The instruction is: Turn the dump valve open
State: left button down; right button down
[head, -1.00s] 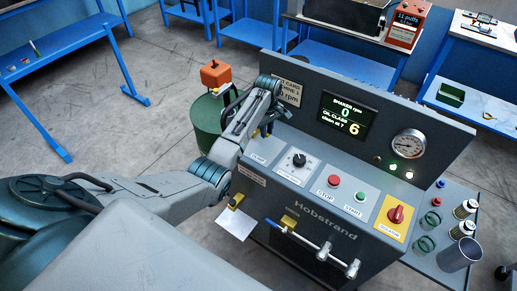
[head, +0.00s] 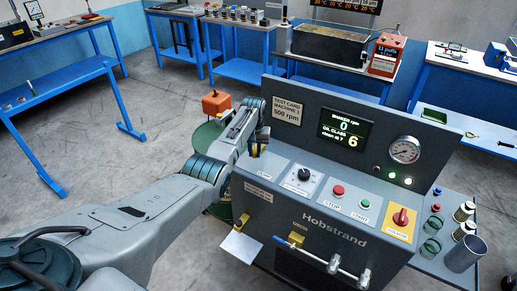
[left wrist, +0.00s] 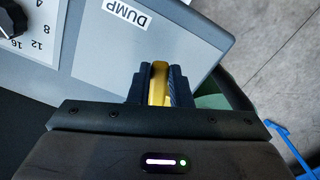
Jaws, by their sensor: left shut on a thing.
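The dump valve shows as a yellow handle (left wrist: 159,82) beside the plate marked DUMP (left wrist: 128,22) in the left wrist view. In the head view it is a small yellow patch (head: 254,151) at the left end of the grey machine's sloping panel. My left gripper (head: 260,141) reaches over that panel end. Its two dark fingers (left wrist: 158,84) are shut on the yellow handle, one on each side. The handle's base and pivot are hidden by the gripper. My right gripper is in neither view.
The Hobstrand machine (head: 335,228) carries a knob (head: 304,174), STOP and START buttons and a red isolator switch (head: 401,217). Its screen (head: 346,131) reads 0 rpm. Cups and jars crowd the right shelf.

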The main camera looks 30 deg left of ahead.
pick_arm(q)
jog(key=shift+s+a+m, duration=0.15)
jog(key=shift+a+m, duration=0.5)
jog(key=shift+m, duration=0.15)
jog(key=shift+a+m, duration=0.9)
jog(key=shift+m, duration=0.6)
jog(key=c, duration=1.3)
grip_release()
jog(key=shift+r, duration=0.1)
notch_tip(320, 180, up, 11)
jog(key=shift+f+b, duration=0.2)
jog(key=shift+b, duration=0.85)
